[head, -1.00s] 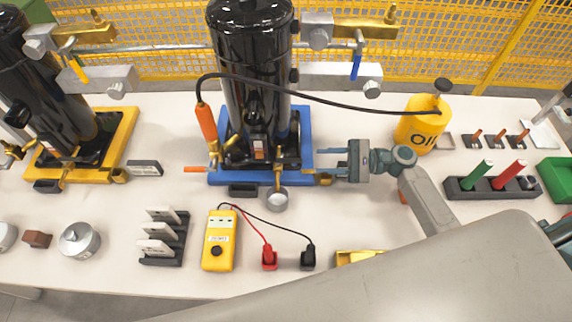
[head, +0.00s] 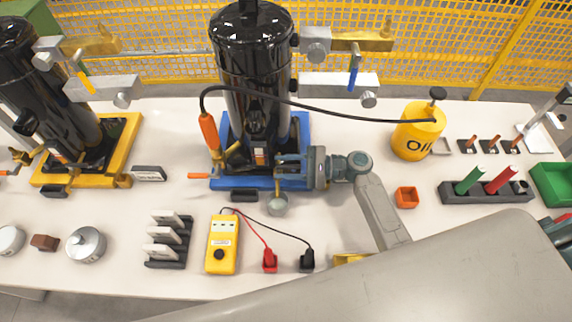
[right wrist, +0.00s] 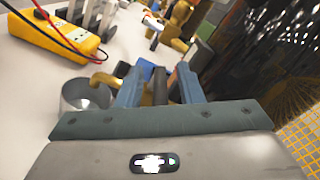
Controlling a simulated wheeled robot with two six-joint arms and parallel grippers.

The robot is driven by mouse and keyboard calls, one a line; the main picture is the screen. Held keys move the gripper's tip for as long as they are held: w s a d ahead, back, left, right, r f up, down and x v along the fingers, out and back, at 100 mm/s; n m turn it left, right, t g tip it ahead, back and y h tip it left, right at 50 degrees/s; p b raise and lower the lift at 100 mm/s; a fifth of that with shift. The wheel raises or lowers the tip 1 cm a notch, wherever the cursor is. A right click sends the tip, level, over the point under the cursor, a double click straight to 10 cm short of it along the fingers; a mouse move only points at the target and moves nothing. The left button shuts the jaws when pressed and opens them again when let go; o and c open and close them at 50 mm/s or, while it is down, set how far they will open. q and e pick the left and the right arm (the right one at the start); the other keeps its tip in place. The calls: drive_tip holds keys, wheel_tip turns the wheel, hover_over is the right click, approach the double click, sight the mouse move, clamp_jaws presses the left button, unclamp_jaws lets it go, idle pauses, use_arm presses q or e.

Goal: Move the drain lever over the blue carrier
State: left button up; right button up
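The blue carrier (head: 232,183) holds a black compressor (head: 250,75) at the middle of the table. My right gripper (head: 283,168) is at the carrier's front right, fingers apart, beside the compressor's base. In the right wrist view, a dark bar (right wrist: 160,86) stands between the fingertips of the right gripper (right wrist: 160,90); I cannot tell if it is the drain lever or if the fingers touch it. A brass elbow (right wrist: 106,80) leads to a metal cup (right wrist: 85,96) beside the fingers. An orange-tipped handle (head: 199,175) juts from the carrier's left side. My left gripper is out of view.
A yellow carrier (head: 128,150) with another compressor stands left. A yellow meter (head: 222,245) with leads lies in front. A black hose (head: 330,108) arches to the oil can (head: 418,132).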

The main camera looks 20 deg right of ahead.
drive_tip(key=shift+c, duration=0.4)
clamp_jaws()
drive_tip(key=shift+r, duration=0.1)
